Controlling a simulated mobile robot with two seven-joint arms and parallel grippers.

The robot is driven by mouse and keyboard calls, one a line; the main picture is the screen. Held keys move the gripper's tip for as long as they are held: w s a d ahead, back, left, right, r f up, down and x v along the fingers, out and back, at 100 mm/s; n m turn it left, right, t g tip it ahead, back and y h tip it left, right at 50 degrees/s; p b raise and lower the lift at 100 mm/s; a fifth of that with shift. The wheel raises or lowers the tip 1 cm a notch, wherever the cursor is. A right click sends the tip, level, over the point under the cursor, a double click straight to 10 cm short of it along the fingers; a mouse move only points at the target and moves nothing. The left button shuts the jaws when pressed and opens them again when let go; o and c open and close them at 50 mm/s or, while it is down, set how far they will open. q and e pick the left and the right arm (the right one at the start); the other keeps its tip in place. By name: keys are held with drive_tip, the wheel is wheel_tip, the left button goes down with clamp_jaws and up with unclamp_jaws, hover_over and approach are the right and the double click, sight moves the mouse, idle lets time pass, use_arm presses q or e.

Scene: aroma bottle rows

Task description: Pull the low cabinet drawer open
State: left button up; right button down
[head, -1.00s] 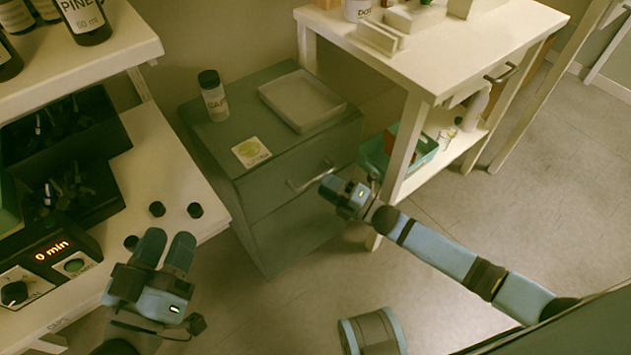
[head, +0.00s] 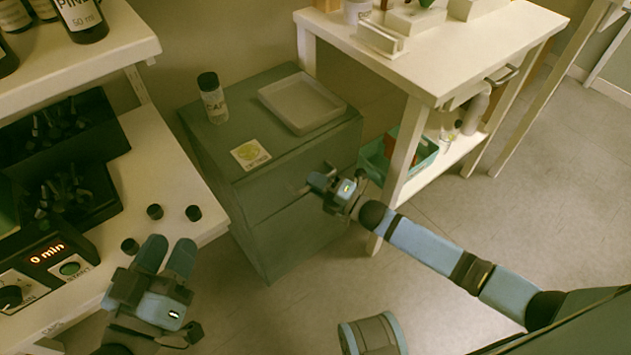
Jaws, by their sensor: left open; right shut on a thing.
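The low grey-green cabinet (head: 278,238) stands between the left bench and the white table. Its upper drawer (head: 268,192) sits flush in the front, with no visible gap. The bar handle (head: 298,188) on this drawer is mostly covered by my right gripper (head: 313,183), which is shut on it. My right arm reaches in from the lower right.
On the cabinet top are a capped bottle (head: 212,98), a shallow tray (head: 302,102) and a card (head: 250,154). Small black caps (head: 193,213) lie on the left bench (head: 165,170) near my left gripper. The white table (head: 440,60) stands close on the right.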

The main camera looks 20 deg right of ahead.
use_arm(q)
wheel_tip(320, 180, up, 6)
drive_tip(key=f+t+p, duration=0.1)
drive_tip(key=t+p, duration=0.1)
drive_tip(key=p, duration=0.2)
wheel_tip(320, 180, down, 6)
drive_tip(key=a+g+y+p, duration=0.2)
drive_tip(key=shift+a+r+n+p, duration=0.2)
drive_tip(key=shift+r+n+p, duration=0.05)
drive_tip(key=shift+n+p, duration=0.1)
use_arm(e)
drive_tip(key=s+d, duration=0.3)
drive_tip(key=s, duration=0.5)
drive_tip(key=s+d, duration=0.3)
drive_tip(key=s, duration=0.6)
drive_tip(key=shift+d, duration=0.1)
drive_tip(key=c, duration=1.2)
unclamp_jaws()
